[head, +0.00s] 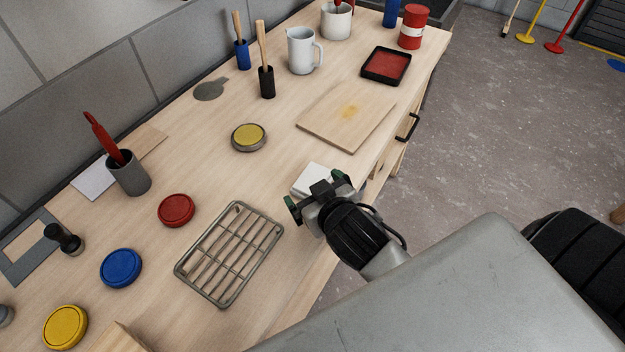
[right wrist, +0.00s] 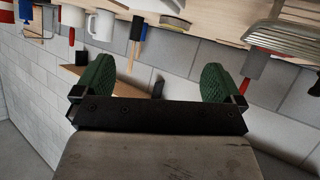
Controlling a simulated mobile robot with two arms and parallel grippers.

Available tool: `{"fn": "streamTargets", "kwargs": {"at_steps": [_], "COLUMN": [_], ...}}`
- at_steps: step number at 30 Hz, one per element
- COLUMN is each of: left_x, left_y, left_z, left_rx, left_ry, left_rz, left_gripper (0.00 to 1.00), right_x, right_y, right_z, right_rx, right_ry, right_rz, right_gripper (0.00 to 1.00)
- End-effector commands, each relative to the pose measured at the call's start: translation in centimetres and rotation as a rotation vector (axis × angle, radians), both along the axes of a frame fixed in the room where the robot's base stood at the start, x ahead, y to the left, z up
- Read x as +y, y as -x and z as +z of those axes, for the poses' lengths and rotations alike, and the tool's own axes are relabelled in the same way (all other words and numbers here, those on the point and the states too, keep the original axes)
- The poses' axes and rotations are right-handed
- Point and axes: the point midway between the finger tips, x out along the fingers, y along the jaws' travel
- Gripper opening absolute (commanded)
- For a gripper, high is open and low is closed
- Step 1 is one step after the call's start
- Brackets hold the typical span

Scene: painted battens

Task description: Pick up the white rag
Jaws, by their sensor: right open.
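The white rag (head: 312,175) lies flat and folded near the front edge of the wooden workbench, partly hidden behind my right gripper in the head view. My right gripper (head: 315,194) is over the near side of the rag, its green-tipped fingers spread apart. The right wrist view shows the same gripper (right wrist: 156,86) open, with nothing between its fingers. Whether it touches the rag cannot be told. My left gripper is not in view.
A wire rack (head: 231,254) lies left of the gripper. A wooden board (head: 340,125) lies beyond the rag, and a yellow-topped tin (head: 248,138) stands farther back. Red (head: 176,210) and blue (head: 121,267) lids are at left. A drawer handle (head: 407,127) sticks out from the bench front.

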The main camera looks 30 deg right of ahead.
Motion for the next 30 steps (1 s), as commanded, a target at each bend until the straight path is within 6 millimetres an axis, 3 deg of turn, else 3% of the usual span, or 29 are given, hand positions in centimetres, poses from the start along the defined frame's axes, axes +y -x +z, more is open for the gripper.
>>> {"fn": "streamTargets", "kwargs": {"at_steps": [3, 6, 10, 12, 14, 18, 20, 23, 27, 30], "left_x": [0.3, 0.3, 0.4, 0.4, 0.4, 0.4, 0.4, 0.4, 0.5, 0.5], "left_y": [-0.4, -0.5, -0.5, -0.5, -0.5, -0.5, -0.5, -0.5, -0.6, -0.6], "left_z": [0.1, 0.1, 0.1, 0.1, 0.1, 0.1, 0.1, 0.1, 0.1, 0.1], "left_rx": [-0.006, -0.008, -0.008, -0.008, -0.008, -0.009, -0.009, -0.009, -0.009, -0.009], "left_ry": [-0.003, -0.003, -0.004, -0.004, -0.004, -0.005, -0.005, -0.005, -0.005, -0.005], "left_rz": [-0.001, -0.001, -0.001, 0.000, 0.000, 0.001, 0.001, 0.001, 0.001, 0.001], "left_gripper": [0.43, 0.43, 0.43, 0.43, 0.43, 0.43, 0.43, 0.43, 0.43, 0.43], "right_x": [2.0, 5.1, 10.5, 13.4, 15.5, 18.1, 17.8, 15.1, 8.0, 2.8], "right_y": [-3.8, -6.0, -6.1, -5.2, -4.3, -2.6, -2.5, -3.3, -5.7, -7.2], "right_z": [5.7, 10.6, 15.6, 16.7, 16.6, 13.3, 10.9, 6.8, 3.2, 2.6], "right_rx": [-0.313, -0.596, -0.904, -1.006, -1.046, -0.953, -0.827, -0.515, 0.024, 0.358], "right_ry": [0.007, 0.013, 0.043, 0.078, 0.123, 0.286, 0.380, 0.562, 0.798, 0.915], "right_rz": [0.087, 0.242, 0.574, 0.795, 1.000, 1.482, 1.664, 1.892, 1.987, 1.930], "right_gripper": [0.99, 0.99, 0.99, 0.99, 0.99, 0.99, 0.99, 0.99, 0.99, 0.99]}}
